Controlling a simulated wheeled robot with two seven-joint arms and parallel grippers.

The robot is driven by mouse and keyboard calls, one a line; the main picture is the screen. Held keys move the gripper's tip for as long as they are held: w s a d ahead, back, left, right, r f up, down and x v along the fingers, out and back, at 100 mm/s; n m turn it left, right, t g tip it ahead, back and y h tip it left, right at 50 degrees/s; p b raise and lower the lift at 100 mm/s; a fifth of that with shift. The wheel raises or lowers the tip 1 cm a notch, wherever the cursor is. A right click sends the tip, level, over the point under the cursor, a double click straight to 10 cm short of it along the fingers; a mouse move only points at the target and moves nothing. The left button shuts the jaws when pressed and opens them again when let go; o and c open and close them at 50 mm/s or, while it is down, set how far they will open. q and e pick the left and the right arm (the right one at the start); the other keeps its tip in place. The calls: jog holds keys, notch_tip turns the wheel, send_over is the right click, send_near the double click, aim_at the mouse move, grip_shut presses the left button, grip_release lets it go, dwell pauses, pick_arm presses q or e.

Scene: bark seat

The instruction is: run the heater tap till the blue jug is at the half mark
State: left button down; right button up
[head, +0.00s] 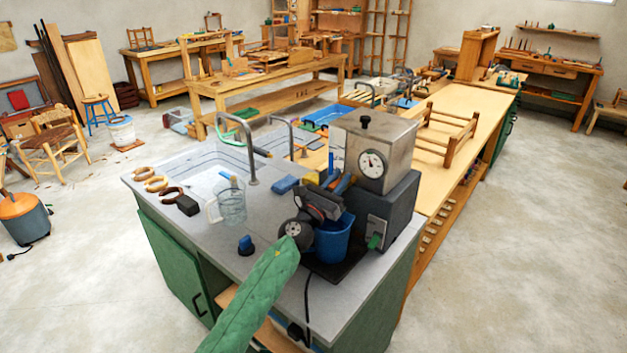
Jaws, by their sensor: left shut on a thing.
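The heater (386,150) is a metal box with a round dial on a dark grey base, at the counter's right end. Its tap (346,184), with a blue part showing, is on the left side. The blue jug (334,243) stands upright on a black mat below the tap; its water level and half mark cannot be seen. My left gripper (328,196), at the end of a green-sleeved arm, is above the jug's rim and shut at the tap handle. The gripper and wrist hide much of the tap and the jug's left side. My right gripper is out of view.
A clear jug (231,205), a blue-black knob (245,245) and several brown rings (157,183) are on the grey counter (215,255). A sink with a curved faucet (247,150) is behind. A long wooden bench (462,130) extends back right.

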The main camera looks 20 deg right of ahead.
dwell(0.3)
pick_arm(q)
jog(key=c, duration=1.3)
grip_release()
jog(key=shift+a+f, duration=0.1)
